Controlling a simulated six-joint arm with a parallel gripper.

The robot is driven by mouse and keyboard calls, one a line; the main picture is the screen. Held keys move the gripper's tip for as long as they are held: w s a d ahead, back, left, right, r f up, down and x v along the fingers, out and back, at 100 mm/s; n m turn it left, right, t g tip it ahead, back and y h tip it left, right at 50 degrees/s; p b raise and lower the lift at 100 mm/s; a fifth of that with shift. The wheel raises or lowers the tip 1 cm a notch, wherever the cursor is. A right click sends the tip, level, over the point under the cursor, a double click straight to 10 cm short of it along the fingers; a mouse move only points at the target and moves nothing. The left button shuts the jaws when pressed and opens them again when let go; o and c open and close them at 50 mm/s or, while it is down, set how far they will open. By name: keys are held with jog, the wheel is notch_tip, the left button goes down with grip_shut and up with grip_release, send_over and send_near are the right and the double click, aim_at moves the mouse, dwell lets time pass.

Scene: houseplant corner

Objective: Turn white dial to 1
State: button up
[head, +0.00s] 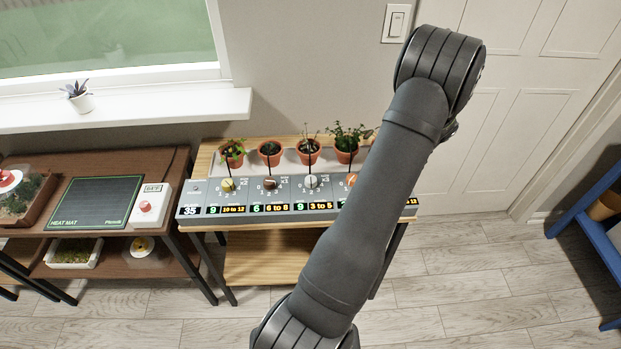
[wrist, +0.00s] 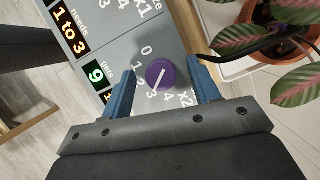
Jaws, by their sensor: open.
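The white dial (head: 310,181) is on the sloping grey control panel (head: 290,205), third from the left, between a brown dial (head: 270,183) and an orange dial (head: 351,180). Its pointer setting is too small to read. The white dial is not in the wrist view. My arm hides the gripper and the panel's right part in the head view.
A yellow dial (head: 228,184) is at the panel's left. Several potted plants (head: 269,153) stand behind the panel; a pink-and-green leafy plant (wrist: 290,30) is close to my right finger. A brown shelf (head: 110,240) with a heat mat (head: 95,202) is at left.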

jog(key=a+r+n, duration=0.1)
jog(key=a+n, duration=0.1)
jog(key=w+a+r+n, duration=0.1)
jog(key=a+n, duration=0.1)
jog(key=a+r+n, duration=0.1)
jog(key=a+r, duration=0.1)
jog(key=shift+w+n+g+h, duration=0.3)
jog(key=shift+w+n, duration=0.05)
jog(key=shift+n, duration=0.05)
jog(key=a+r+n+h, duration=0.1)
jog(key=a+r+n, duration=0.5)
jog(key=a+n, duration=0.3)
notch_tip(320, 180, up, 6)
jog(key=n+h, duration=0.3)
jog(key=n, duration=1)
send_over(311, 179)
notch_tip(311, 179, down, 16)
jog(key=shift+f, duration=0.2)
jog(key=c, duration=1)
